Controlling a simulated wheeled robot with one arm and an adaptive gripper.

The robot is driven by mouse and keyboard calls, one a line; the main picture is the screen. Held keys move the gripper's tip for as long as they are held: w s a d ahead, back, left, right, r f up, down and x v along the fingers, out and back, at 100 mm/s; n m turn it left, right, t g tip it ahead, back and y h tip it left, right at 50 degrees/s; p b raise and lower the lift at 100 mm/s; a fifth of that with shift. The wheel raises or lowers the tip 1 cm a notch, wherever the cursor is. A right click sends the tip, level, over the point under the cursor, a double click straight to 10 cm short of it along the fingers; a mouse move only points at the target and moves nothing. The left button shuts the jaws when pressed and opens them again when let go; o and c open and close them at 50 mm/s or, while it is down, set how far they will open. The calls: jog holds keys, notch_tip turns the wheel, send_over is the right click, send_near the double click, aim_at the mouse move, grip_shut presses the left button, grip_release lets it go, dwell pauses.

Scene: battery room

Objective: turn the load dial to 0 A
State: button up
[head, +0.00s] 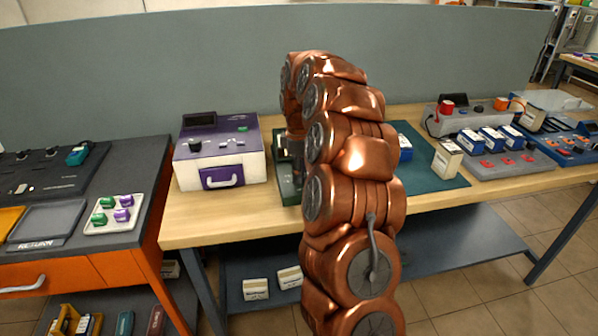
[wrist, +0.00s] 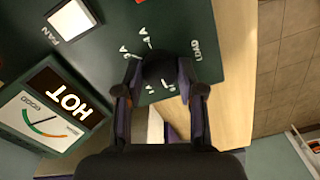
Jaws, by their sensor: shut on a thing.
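The load dial (wrist: 160,66) is a dark round knob on a dark green panel (wrist: 105,35), with small white marks around it and the word LOAD to its right. My gripper (wrist: 160,80) is shut on the dial, one finger on each side. The mark the dial points to cannot be made out. In the head view the green tester (head: 288,186) stands on the wooden bench, mostly hidden behind my copper-coloured arm.
The panel also carries a white FAN button (wrist: 72,19) and a lit HOT display (wrist: 68,100) above a gauge (wrist: 45,122). A purple and white case (head: 220,155) stands left of the tester. A teal mat (head: 440,180) lies to the right.

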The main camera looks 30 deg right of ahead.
jog(key=o, duration=1.1)
jog(key=shift+o, duration=0.2)
notch_tip(320, 180, up, 12)
dwell(0.4)
